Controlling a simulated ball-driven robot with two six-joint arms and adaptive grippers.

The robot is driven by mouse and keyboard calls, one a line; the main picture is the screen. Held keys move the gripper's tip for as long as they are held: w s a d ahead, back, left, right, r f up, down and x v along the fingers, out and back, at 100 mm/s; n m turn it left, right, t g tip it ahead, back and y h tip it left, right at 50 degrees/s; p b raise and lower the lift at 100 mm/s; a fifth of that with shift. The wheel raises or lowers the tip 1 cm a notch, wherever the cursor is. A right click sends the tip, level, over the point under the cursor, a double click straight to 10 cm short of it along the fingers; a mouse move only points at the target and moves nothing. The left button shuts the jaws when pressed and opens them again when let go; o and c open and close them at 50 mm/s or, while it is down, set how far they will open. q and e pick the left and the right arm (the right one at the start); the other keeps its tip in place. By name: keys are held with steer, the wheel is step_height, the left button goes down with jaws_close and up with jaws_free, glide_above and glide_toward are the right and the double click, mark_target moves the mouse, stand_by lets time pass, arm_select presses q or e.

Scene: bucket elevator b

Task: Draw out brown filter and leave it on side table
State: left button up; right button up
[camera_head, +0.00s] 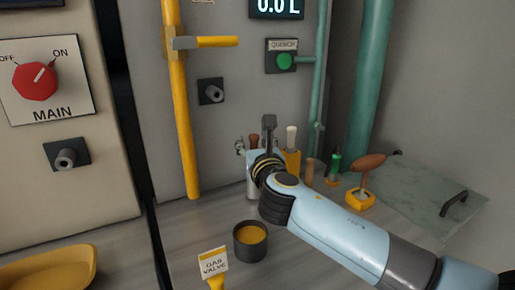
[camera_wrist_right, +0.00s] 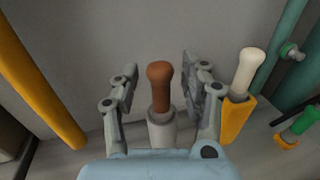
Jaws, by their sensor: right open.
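The brown filter's rounded handle (camera_wrist_right: 160,85) stands upright in a pale grey cylinder (camera_wrist_right: 161,130) in the right wrist view. Its lower part is hidden inside the cylinder. In the head view a brown top (camera_head: 253,140) shows just behind my gripper. My right gripper (camera_wrist_right: 156,75) is open, with one finger on each side of the brown handle and visible gaps between. In the head view the right gripper (camera_head: 267,142) partly covers the cylinder. My left gripper is not in view. I cannot tell which surface is the side table.
A white-handled piece in a yellow holder (camera_wrist_right: 238,115) stands close to the right finger. A yellow pipe (camera_head: 181,110) rises at left. A brown-knobbed lever (camera_head: 370,162) stands right.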

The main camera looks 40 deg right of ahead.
steer(key=shift+w+d, duration=0.15)
steer(key=shift+w, duration=0.05)
steer(key=shift+c, duration=0.2)
steer(key=c, duration=0.9)
jaws_close()
steer(key=shift+f, duration=0.15)
